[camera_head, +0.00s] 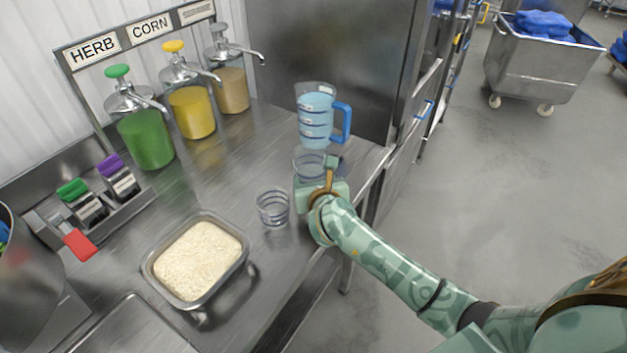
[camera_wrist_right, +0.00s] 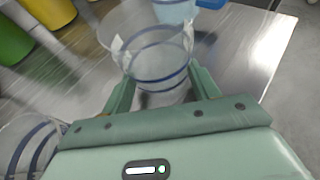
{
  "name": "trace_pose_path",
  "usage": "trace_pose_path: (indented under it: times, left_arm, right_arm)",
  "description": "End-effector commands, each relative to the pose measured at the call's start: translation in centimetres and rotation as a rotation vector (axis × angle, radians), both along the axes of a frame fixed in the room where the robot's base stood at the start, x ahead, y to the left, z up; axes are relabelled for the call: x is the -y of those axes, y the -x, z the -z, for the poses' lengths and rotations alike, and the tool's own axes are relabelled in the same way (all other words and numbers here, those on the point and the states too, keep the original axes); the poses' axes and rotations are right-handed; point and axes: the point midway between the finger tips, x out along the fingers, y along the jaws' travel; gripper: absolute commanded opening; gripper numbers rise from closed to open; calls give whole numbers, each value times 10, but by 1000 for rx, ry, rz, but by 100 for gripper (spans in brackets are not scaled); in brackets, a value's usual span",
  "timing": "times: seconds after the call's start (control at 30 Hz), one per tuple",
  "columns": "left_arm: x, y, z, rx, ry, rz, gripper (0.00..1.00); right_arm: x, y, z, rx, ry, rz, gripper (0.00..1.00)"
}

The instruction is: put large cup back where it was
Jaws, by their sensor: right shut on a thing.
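My right gripper (camera_head: 321,184) is shut on a clear cup with blue bands, the large cup (camera_head: 309,163), near the table's right edge. In the right wrist view the fingers (camera_wrist_right: 160,90) close on both sides of this cup (camera_wrist_right: 150,55), which looks empty and roughly upright. Whether its base touches the table is hard to tell. Another clear banded cup (camera_head: 272,207) stands left of and nearer than my gripper, and shows at the lower left of the right wrist view (camera_wrist_right: 30,150). My left gripper is not in view.
A blue-handled measuring jug (camera_head: 317,117) stands just behind the held cup. A rice tray (camera_head: 152,276) sits at the front left. Green (camera_head: 146,140), yellow (camera_head: 192,112) and tan (camera_head: 232,90) dispensers line the back. The middle of the steel table (camera_head: 225,170) is clear.

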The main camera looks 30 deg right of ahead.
Motion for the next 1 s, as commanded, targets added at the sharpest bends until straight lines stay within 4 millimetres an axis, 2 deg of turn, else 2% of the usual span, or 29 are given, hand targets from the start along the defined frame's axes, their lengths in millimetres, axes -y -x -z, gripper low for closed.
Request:
trace_pose_path:
  times: [0.03,0.1,0.47,0.57,0.8,1.0]
  left_arm:
    - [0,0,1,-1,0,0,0]
    - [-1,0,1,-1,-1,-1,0]
    - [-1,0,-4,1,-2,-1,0]
    - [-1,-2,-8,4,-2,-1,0]
    - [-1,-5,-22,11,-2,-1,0]
    - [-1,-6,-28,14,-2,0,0]
  right_arm:
    - [0,0,2,-1,0,0,66]
    - [0,0,1,-1,0,0,82]
    - [-1,3,-5,0,0,-1,82]
    - [-5,17,-11,-1,-1,-2,82]
    - [-18,69,-34,0,-2,0,82]
    - [-25,99,-46,-1,-1,-1,82]
